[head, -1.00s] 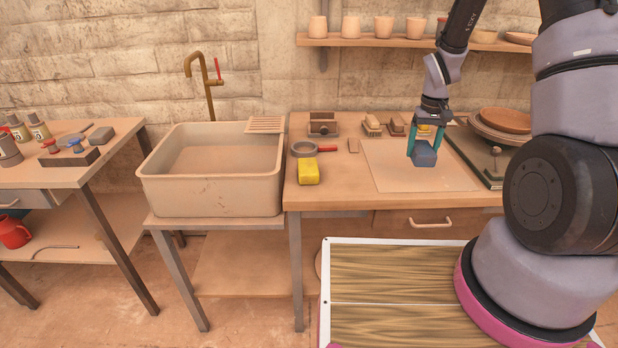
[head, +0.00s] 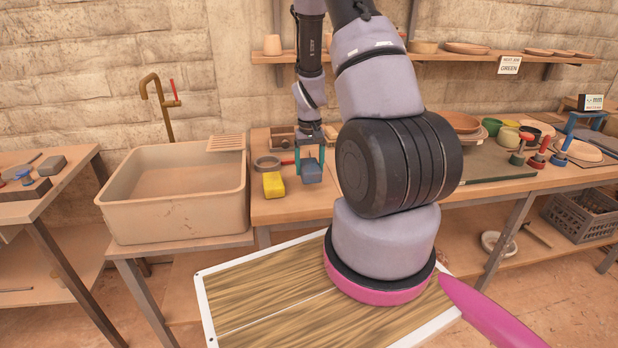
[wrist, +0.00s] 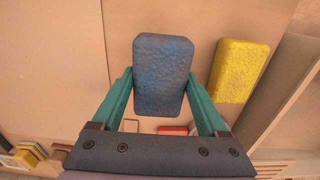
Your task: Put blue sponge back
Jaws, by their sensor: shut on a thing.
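The blue sponge (head: 311,171) is between the teal fingers of my gripper (head: 311,163), which is shut on it. In the head view it is just right of the yellow sponge (head: 273,185), near the front of the wooden workbench (head: 290,212). In the wrist view the blue sponge (wrist: 164,74) fills the space between the fingertips of my gripper (wrist: 162,88), with the yellow sponge (wrist: 239,70) to its right and a gap between them. I cannot tell whether the blue sponge touches the bench top.
A stone sink (head: 175,195) stands left of the bench. A round grey dish (head: 267,163) with a red handle lies behind the sponges. My large arm links hide the middle of the bench. A shelf (head: 440,55) with pottery hangs on the wall above.

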